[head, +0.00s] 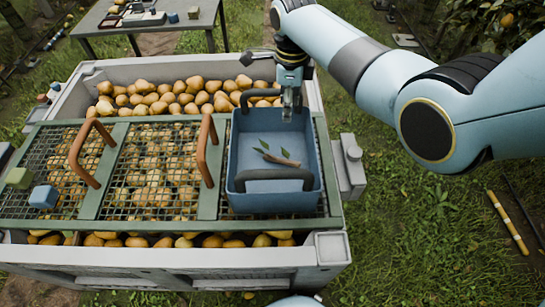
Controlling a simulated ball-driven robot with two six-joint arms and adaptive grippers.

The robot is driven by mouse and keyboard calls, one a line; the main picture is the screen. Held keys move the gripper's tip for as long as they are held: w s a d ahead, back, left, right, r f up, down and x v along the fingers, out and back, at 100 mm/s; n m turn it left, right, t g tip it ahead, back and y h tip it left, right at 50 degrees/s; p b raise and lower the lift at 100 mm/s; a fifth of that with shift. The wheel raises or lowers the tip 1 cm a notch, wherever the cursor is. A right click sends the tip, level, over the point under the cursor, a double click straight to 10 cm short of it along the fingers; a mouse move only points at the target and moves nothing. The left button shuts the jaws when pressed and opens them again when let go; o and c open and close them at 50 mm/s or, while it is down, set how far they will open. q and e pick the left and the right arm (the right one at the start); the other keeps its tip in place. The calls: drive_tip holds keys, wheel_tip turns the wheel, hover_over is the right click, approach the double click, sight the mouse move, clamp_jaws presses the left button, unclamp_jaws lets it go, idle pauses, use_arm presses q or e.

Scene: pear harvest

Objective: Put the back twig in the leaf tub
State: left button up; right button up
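The blue leaf tub (238,150), with dark handles at its front and back, stands on the right part of the mesh-covered bin. A brown twig with green leaves (283,160) lies on the tub's floor; I cannot tell whether it is the back twig. My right gripper (291,112) points down over the back part of the tub, above and behind that twig. Its fingers are small and seen from above, so their opening is unclear. A grey pointed shape (256,57) shows left of my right wrist; I cannot tell what it is. My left gripper is out of view.
The large grey bin (165,282) is full of pears (180,98) under green-framed mesh. Two brown arched handles (82,155) (204,145) rise from the mesh. Green (19,178) and blue (43,196) blocks sit at left. A table (160,22) stands behind; grass lies right.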

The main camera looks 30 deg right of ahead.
wheel_tip(320, 180, up, 12)
idle(0.6)
idle(0.4)
